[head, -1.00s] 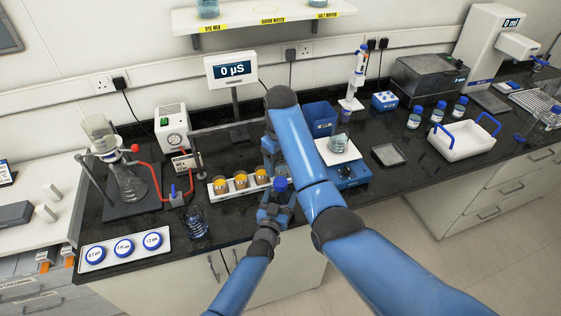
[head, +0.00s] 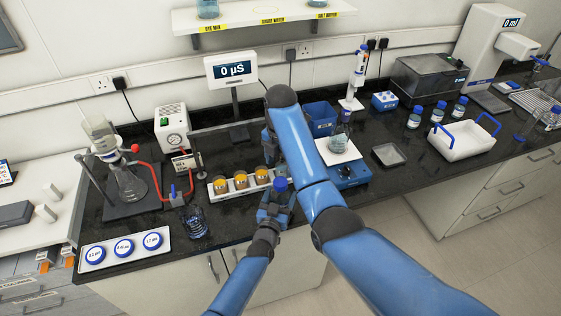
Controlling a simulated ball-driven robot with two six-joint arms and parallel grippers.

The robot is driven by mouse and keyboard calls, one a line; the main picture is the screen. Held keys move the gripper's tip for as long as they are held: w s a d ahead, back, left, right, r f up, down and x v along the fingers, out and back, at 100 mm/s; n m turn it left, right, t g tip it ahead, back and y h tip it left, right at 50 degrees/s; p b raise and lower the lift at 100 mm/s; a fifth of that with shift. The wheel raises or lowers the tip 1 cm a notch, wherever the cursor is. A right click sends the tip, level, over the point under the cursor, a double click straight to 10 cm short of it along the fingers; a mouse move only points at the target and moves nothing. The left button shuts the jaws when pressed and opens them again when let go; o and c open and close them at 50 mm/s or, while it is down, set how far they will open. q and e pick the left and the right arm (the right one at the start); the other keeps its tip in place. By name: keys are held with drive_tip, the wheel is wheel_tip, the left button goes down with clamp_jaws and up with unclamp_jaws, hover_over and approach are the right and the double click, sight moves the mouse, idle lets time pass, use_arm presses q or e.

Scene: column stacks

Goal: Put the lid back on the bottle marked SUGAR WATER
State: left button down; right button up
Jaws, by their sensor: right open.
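My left gripper (head: 275,206) is low at the counter's front edge, in front of the amber jars. A round blue lid (head: 280,184) shows at its fingers. Whether a bottle is under the lid, and whether the fingers grip it, cannot be told. My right gripper (head: 268,142) is open behind the lid, mostly hidden by my own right arm. The shelf's middle label (head: 272,20) appears to read SUGAR WATER, with no bottle visible above it. Blue-lidded bottles (head: 415,117) stand at the back right; their labels are too small to read.
A white rack of amber jars (head: 222,188) is just left of my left gripper. A white tray with blue handles (head: 462,143) is farther right. Glassware (head: 128,183) and a dark glass (head: 195,224) are on the left.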

sight(281, 181)
drive_tip(key=shift+n, duration=1.2)
drive_tip(key=shift+f, duration=0.1)
drive_tip(key=shift+f, duration=3.95)
drive_tip(key=shift+c, duration=0.3)
